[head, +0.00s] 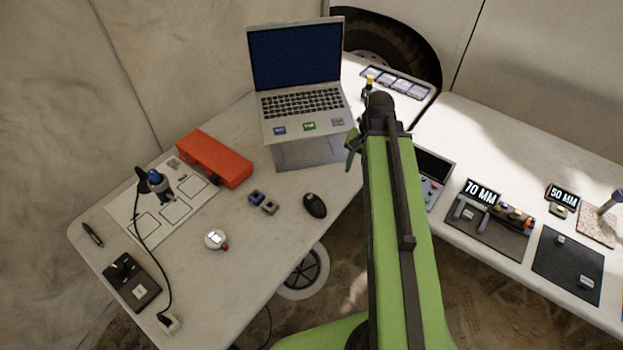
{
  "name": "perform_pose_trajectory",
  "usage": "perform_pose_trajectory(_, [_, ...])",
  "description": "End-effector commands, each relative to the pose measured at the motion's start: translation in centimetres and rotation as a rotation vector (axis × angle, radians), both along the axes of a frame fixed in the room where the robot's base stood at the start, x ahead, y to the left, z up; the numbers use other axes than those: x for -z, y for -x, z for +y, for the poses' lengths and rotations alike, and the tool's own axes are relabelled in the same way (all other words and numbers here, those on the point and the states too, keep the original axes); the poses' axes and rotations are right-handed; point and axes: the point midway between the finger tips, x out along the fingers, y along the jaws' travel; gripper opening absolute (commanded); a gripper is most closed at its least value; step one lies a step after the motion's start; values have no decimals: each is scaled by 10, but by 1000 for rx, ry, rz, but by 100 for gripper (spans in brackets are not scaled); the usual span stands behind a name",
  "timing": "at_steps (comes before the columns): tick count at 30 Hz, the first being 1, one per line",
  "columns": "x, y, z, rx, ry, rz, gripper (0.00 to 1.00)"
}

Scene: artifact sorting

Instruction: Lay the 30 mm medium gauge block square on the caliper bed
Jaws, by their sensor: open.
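My gripper (360,118) is at the far end of my green arm, beside the laptop's right edge. Its green fingertips show apart, with nothing visible between them, and the arm hides part of it. A small pale block (560,239) and a labelled pale block (586,282) lie on a black mat (566,264). I cannot read which block is 30 mm.
The left table holds a laptop (300,103), red case (214,158), mouse (315,205), small blue and grey pieces (269,207), a round gauge (215,239) and a cabled device (131,282). A 50 MM sign (562,195) stands at right.

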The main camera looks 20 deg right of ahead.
Motion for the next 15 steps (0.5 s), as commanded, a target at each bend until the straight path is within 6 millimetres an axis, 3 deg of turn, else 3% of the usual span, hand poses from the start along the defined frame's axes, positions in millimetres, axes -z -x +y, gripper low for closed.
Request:
perform_pose_trajectory(1, [1,-6,45,-171,26,-8,43])
perform_pose_trajectory(3, [1,-11,93,-384,59,-18,43])
perform_pose_trajectory(6, [2,-12,142,-611,93,-28,43])
perform_pose_trajectory(9, [2,-11,165,-739,111,-34,43])
perform_pose_trajectory(15, [2,-11,172,-783,119,-36,43])
